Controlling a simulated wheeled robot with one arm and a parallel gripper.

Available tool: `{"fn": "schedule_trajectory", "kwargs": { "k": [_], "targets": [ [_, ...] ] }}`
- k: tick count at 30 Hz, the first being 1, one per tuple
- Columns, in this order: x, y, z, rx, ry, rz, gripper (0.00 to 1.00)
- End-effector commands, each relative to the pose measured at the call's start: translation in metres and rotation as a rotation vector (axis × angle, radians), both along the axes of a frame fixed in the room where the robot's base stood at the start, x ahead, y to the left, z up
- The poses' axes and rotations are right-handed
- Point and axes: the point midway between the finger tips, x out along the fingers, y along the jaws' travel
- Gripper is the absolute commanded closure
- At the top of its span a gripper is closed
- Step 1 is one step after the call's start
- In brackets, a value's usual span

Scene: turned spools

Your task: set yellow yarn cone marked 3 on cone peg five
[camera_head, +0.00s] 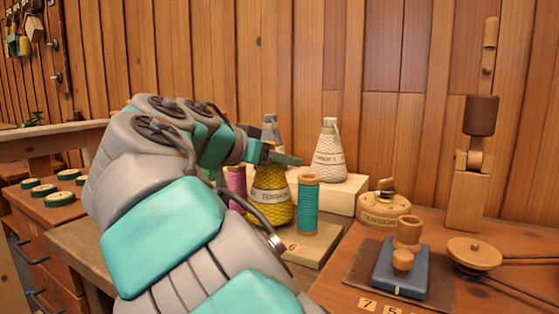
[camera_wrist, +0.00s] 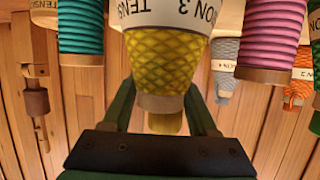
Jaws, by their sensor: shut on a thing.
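The yellow yarn cone (camera_head: 270,190) stands upright among the spools in the head view, with a pale label band. In the wrist view the yellow cone (camera_wrist: 165,62) appears upside down, and its band reads a 3. My gripper (camera_head: 276,157) is at the cone's narrow top. In the wrist view my gripper (camera_wrist: 163,100) has a dark green finger on each side of that top, shut on it. I cannot tell whether the cone's base touches the board below. I cannot make out which peg is peg five.
A teal spool (camera_head: 308,205) stands close right of the cone, a pink spool (camera_head: 237,183) close left. A white cone (camera_head: 329,152) stands on a raised pale step behind. A grey cone (camera_wrist: 225,65) is also near. A round tension block (camera_head: 384,209) and blue-based device (camera_head: 400,272) are right.

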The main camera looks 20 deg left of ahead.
Motion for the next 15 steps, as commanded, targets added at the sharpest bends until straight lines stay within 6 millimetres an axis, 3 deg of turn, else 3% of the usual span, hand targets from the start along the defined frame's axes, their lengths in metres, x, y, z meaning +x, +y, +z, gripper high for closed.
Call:
{"fn": "schedule_trajectory", "kwargs": {
  "k": [15],
  "targets": [
    [-0.0001, -0.0002, -0.0033, 0.001, -0.002, 0.001, 1.00]
  ]
}}
